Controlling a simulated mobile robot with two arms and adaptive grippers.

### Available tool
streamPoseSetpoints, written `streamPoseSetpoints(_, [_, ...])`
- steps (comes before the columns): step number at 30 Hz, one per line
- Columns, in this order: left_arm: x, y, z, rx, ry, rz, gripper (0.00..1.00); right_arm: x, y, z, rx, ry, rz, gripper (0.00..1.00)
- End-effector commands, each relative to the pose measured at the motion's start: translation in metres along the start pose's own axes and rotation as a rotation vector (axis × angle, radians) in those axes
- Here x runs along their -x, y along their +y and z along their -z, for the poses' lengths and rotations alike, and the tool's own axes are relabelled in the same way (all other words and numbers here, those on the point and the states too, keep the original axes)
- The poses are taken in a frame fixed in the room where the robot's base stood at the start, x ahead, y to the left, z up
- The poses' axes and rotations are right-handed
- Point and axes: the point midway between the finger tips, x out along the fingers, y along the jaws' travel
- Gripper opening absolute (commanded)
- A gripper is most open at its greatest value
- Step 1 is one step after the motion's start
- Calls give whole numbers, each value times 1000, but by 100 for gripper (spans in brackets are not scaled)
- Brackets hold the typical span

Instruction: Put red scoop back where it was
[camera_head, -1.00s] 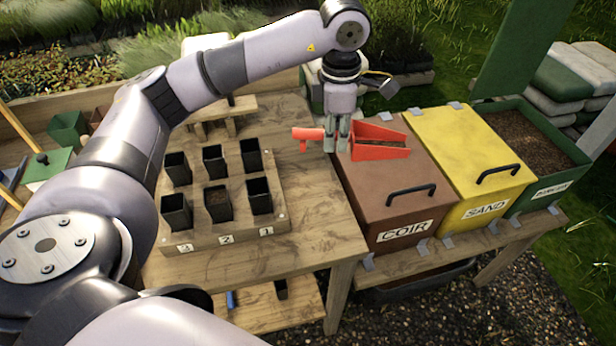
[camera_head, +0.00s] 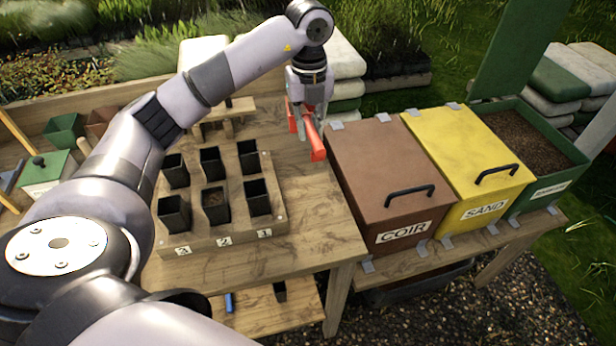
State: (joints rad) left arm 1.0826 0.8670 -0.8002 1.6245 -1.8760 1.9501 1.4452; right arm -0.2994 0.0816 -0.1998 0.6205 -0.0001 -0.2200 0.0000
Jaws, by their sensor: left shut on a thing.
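The red scoop (camera_head: 316,142) is in my left gripper (camera_head: 305,128), which is shut on it. The gripper points down above the back right part of the wooden table (camera_head: 315,215), left of the brown COIR bin (camera_head: 385,165). The scoop is seen nearly end-on and partly hidden by the fingers. I cannot tell whether it touches the table. My right gripper is not in view.
A wooden tray (camera_head: 240,237) with several black pots stands left of the scoop. The yellow SAND bin (camera_head: 470,155) is shut; the green bin (camera_head: 535,150) beside it is open, with dark material inside. A small wooden stand (camera_head: 228,112) is behind the tray.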

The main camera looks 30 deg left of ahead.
Motion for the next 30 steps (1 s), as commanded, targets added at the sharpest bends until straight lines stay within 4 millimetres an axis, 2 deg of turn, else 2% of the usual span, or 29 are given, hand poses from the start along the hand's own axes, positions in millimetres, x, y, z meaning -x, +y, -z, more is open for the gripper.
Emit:
streamPoseSetpoints(6, [-58, 2, 0, -1, 3, -5, 0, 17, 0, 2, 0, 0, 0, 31])
streamPoseSetpoints(12, [-103, 1, 0, -2, 1, -2, 0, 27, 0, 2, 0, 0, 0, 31])
streamPoseSetpoints(20, [-129, 1, 0, -3, 1, 0, 0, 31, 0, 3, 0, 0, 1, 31])
streamPoseSetpoints(25, [-155, 1, 0, -3, 1, -2, 0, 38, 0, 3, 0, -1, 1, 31])
streamPoseSetpoints(30, [-164, 0, -1, -4, -1, 2, 0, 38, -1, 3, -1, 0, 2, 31])
